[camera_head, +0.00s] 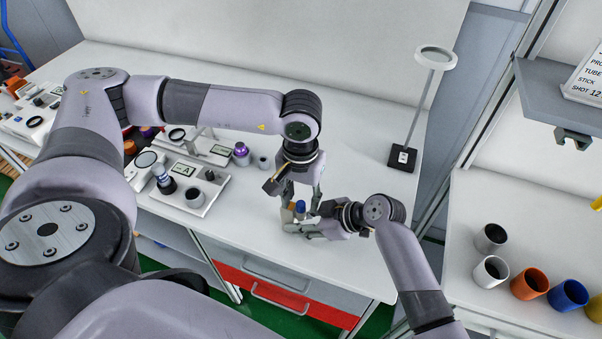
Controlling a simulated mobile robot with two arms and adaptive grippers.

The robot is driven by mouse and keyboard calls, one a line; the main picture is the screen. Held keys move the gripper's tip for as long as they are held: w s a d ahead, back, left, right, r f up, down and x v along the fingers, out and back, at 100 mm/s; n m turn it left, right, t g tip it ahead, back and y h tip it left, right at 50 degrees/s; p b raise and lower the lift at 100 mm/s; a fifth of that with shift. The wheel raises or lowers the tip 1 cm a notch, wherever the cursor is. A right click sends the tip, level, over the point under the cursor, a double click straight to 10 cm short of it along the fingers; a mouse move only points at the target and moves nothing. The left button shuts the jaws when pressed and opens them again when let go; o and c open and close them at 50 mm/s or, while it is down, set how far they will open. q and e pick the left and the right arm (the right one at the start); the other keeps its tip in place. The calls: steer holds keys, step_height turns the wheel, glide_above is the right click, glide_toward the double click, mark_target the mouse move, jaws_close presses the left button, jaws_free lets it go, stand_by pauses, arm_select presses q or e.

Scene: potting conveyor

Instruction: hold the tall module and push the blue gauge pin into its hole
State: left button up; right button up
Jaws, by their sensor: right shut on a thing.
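A small blue piece (300,206), which looks like the blue gauge pin, shows upright between the two grippers above the white table. My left gripper (300,202) points down from above, with its fingers on either side of the blue piece. I cannot tell whether they touch it. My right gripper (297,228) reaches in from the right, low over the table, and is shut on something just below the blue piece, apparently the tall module. The module is mostly hidden by the fingers, and the pin's hole cannot be seen.
A white tray (215,205) with small parts lies left of the grippers. A purple-topped part (241,152) and a grey cup (263,162) stand behind. A ring lamp (403,157) stands at back right. Several coloured cups, one orange (530,283), stand on the right-hand table.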

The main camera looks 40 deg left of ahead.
mark_target(301, 203)
arm_select(q)
steer(key=shift+r, duration=0.1)
step_height(301, 203, up, 12)
stand_by(0.4)
arm_select(e)
steer(key=o, duration=1)
steer(key=shift+o, duration=0.2)
